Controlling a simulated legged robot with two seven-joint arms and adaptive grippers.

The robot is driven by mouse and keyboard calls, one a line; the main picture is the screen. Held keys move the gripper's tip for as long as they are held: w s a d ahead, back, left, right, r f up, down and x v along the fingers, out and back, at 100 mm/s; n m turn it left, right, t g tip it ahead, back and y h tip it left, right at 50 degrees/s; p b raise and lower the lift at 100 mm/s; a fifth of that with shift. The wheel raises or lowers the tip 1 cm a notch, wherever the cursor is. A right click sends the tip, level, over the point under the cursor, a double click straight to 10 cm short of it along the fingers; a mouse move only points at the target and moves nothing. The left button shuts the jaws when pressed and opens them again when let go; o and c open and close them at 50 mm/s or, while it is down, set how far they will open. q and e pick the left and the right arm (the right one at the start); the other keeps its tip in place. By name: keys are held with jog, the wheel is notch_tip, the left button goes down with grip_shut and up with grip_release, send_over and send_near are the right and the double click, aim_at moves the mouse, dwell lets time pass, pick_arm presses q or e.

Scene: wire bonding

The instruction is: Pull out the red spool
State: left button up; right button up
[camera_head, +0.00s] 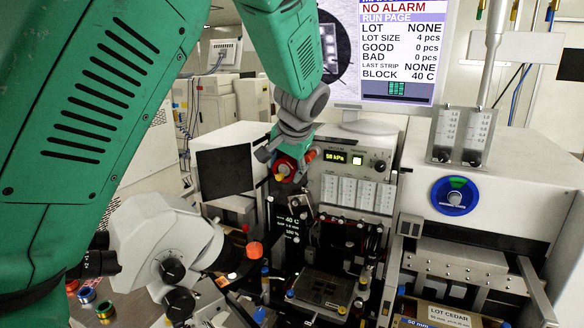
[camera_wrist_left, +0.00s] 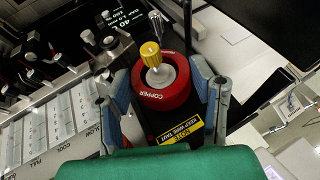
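The red spool (camera_wrist_left: 160,97) bears the word COPPER and sits at the middle of the left wrist view. A grey hub with a yellow knob (camera_wrist_left: 151,54) stands at its centre. In the head view the red spool (camera_head: 284,169) shows small, just under my left gripper (camera_head: 277,154). In the left wrist view the fingers of my left gripper (camera_wrist_left: 162,100) stand apart, one on each side of the spool. Narrow gaps seem to show between fingers and rim; contact cannot be made out for certain. My right gripper is in neither view.
A vacuum panel (camera_head: 357,163) stands right of the spool, with a monitor (camera_head: 400,50) above. A white microscope (camera_head: 160,245) is at lower left, near several small spools (camera_head: 87,295). A yellow wire label (camera_wrist_left: 181,131) lies below the spool in the left wrist view.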

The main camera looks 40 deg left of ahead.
aim_at(277, 178)
pick_arm(q)
jog(key=shift+w+a+f, duration=0.1)
jog(key=shift+a+f, duration=0.55)
jog(key=shift+c, duration=0.2)
jog(key=shift+w+d, duration=0.15)
jog(key=shift+d+r, duration=0.15)
jog(key=shift+d, duration=0.15)
jog(key=shift+c, duration=0.2)
jog(key=shift+s, duration=0.4)
jog(key=shift+s+d+r, duration=0.1)
jog(key=shift+s+d, duration=0.2)
jog(key=shift+s, duration=0.4)
jog(key=shift+s+d+r, duration=0.1)
jog(key=shift+s+d, duration=0.2)
jog(key=shift+s, duration=0.35)
jog(key=s, duration=0.1)
jog(key=s+d, duration=0.1)
jog(key=s, duration=0.1)
jog(key=shift+w+f, duration=0.1)
jog(key=shift+w, duration=0.05)
